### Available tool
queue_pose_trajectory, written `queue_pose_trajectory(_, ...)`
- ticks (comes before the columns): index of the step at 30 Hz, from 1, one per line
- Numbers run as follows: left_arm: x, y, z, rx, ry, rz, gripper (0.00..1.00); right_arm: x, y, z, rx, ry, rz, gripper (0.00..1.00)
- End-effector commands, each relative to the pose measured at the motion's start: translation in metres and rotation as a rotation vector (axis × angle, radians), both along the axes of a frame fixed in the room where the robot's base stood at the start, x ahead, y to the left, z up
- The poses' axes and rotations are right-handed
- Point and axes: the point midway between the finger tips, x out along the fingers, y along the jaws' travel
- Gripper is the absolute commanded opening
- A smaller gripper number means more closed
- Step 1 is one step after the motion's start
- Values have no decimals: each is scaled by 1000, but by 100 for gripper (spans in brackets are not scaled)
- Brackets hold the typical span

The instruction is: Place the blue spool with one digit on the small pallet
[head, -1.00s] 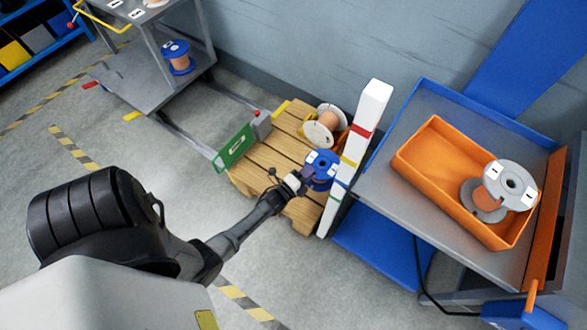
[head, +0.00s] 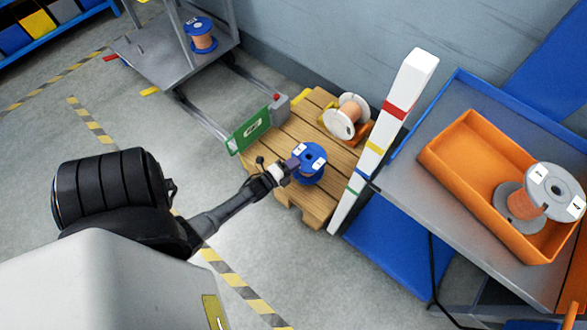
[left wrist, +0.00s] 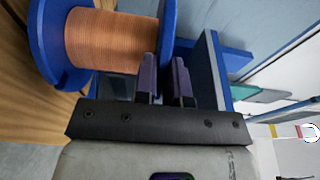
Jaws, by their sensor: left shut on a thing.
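A blue spool (head: 309,165) wound with copper-coloured wire is at the near part of the small wooden pallet (head: 285,145). White labels with small dark marks are on its top flange; I cannot read them surely. My left gripper (head: 291,166) reaches in from the left and is shut on the spool's flange. In the left wrist view the spool (left wrist: 110,40) fills the upper left, its flange between the fingers (left wrist: 165,80). I cannot tell whether its lower flange touches the boards. My right gripper is out of view.
A white spool (head: 346,117) lies at the pallet's far side. A white post (head: 403,95) with coloured bands stands at its right. Another blue spool (head: 200,36) stands on a grey cart (head: 165,55). An orange tray (head: 465,140) holds a grey spool (head: 540,192).

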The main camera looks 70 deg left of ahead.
Motion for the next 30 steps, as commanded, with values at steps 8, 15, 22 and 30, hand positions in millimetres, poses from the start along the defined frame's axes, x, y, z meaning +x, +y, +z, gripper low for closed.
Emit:
queue_pose_trajectory(8, 1, 0, -30, 2, -5, -1, 0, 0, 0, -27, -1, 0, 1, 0)
queue_pose_trajectory(15, 1, 0, -28, 2, -5, -1, 0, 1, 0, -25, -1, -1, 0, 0)
queue_pose_trajectory(22, 0, 0, -33, 1, 1, 0, 14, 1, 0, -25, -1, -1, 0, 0)
queue_pose_trajectory(30, 0, 0, -33, 1, 0, 0, 37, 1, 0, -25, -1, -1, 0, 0)
